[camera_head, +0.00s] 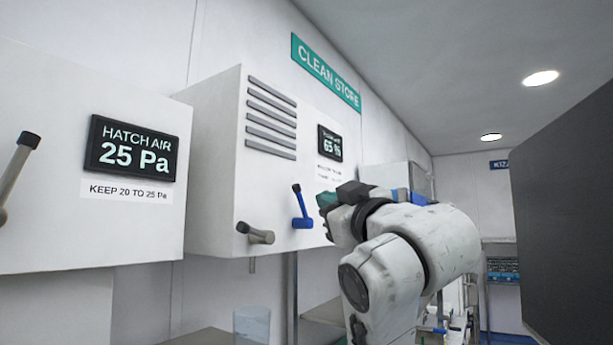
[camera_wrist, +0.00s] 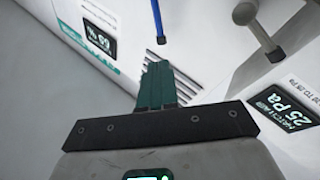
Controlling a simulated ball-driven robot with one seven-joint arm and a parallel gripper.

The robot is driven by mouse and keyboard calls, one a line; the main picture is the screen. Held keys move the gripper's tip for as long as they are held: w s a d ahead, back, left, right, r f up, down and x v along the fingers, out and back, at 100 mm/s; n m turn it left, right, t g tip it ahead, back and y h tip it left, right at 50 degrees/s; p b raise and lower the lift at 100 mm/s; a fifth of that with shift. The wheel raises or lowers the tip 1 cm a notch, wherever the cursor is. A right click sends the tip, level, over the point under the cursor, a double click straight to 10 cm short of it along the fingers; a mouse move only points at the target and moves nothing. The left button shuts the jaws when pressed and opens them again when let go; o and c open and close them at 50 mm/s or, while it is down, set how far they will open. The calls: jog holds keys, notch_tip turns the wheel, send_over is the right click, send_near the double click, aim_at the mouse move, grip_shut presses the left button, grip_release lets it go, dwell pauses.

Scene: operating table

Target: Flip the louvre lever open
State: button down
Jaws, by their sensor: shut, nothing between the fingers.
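A blue lever (camera_head: 301,208) with a black tip stands nearly upright, leaning slightly left, on the front of the white cabinet. Grey louvre slats (camera_head: 271,118) are above it. A grey lever (camera_head: 256,234) with a dark end is lower left of it. No label shows which one is the louvre lever. My gripper (camera_head: 325,201) is right of the blue lever, apart from it, and partly hidden by my arm. In the wrist view its teal fingers (camera_wrist: 160,68) are together and empty. The blue lever (camera_wrist: 158,22) and grey lever (camera_wrist: 250,16) show beyond them.
A second white cabinet at left has a HATCH AIR display (camera_head: 135,148) reading 25 Pa and its own grey lever (camera_head: 18,170). A small display (camera_head: 330,143) sits above my gripper. A dark panel (camera_head: 565,200) stands at the right. A clear container (camera_head: 251,325) is below.

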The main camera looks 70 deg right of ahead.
aim_at(299, 188)
jog(key=p+x, duration=0.2)
jog(key=x, duration=0.5)
jog(key=shift+w+d+r, duration=0.15)
jog(key=shift+d, duration=0.1)
jog(key=shift+w+d, duration=0.35)
jog(key=shift+w, duration=0.15)
jog(key=shift+r, duration=0.1)
jog(key=shift+r, duration=0.1)
